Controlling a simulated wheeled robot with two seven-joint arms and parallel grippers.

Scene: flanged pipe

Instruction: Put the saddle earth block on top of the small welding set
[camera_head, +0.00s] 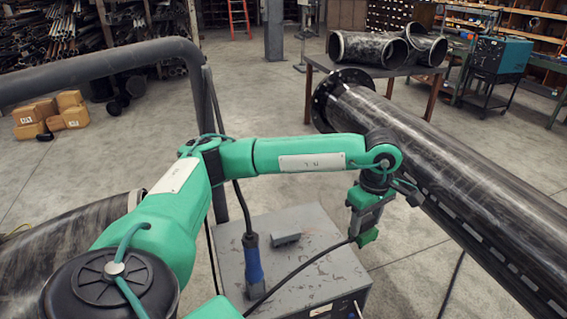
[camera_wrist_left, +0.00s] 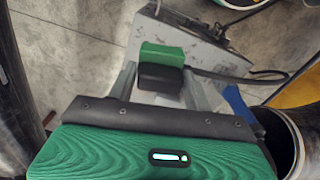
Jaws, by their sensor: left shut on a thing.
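The saddle earth block, a small green and black block (camera_head: 368,237) with a black cable, is held between the fingers of my left gripper (camera_head: 366,218). In the left wrist view the block (camera_wrist_left: 162,55) shows its green part beyond its black part, between the grey fingers (camera_wrist_left: 160,95). The small welding set, a scuffed grey box (camera_head: 315,262), stands at the bottom middle of the head view. The held block appears beside the box's right edge in that view; its exact height over the floor is unclear. My right gripper is not in view.
A blue-handled torch (camera_head: 254,265) and a small grey piece (camera_head: 285,239) are on the box top. A long dark flanged pipe (camera_head: 430,150) runs along the right. A table (camera_head: 375,73) with pipe pieces stands behind. Part of the box's top is bare.

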